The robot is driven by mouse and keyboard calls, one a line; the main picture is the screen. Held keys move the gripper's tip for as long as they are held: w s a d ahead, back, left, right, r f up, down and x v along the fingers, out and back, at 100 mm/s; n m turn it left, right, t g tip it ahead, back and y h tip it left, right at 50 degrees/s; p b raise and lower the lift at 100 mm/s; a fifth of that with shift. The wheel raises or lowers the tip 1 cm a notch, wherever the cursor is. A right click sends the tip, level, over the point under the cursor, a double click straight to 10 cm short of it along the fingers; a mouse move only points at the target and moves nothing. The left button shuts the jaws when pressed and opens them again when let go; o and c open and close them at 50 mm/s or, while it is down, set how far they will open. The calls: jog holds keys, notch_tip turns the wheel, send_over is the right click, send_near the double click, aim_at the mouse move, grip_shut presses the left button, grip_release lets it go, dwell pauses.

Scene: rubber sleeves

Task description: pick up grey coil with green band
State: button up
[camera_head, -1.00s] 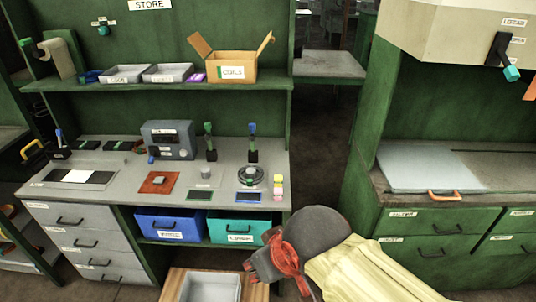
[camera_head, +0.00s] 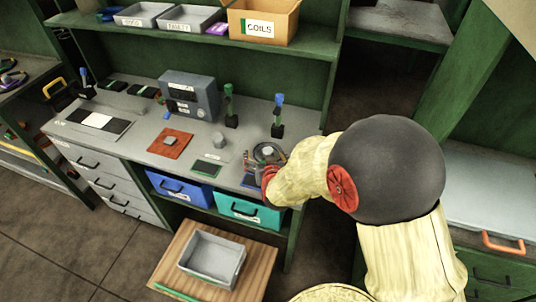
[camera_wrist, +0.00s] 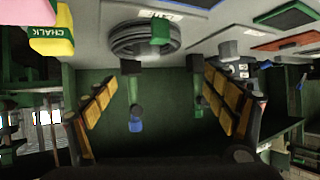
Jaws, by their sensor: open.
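A dark grey coil (camera_head: 267,151) lies flat on the bench top near its right end, partly hidden by my arm and gripper. In the wrist view the coil (camera_wrist: 130,42) appears at the top as a stacked ring, with a green band (camera_wrist: 160,31) on its near side. My gripper (camera_wrist: 158,80) is open and empty, its yellow-padded fingers spread left and right. The coil appears beyond the fingertips, not between them. In the head view my gripper (camera_head: 256,168) is beside the coil at the bench's front edge; contact cannot be told.
Two upright levers (camera_head: 230,107) (camera_head: 278,118) stand behind the coil. A yellow chalk block (camera_wrist: 50,42) is near it in the wrist view. A grey control box (camera_head: 188,95) and orange pad (camera_head: 171,143) are farther left. A grey tray (camera_head: 211,258) stands below, before the bench.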

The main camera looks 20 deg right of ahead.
aim_at(268, 155)
jog(key=o, duration=0.3)
jog(key=f, duration=0.1)
jog(key=d+f+h, duration=0.1)
jog(key=f, duration=0.1)
jog(key=shift+d+f+t, duration=0.2)
jog(key=shift+f+t, duration=0.1)
jog(key=shift+t, duration=0.1)
jog(key=x, duration=0.2)
jog(key=shift+w+d+f+b, duration=0.15)
jog(key=shift+w+b, duration=0.05)
jog(key=shift+b, duration=0.2)
jog(key=b+x, duration=0.1)
jog(key=x, duration=0.4)
jog(key=shift+w, duration=0.15)
jog(key=c, duration=0.3)
jog(key=c, duration=1.1)
jog(key=shift+c, duration=0.4)
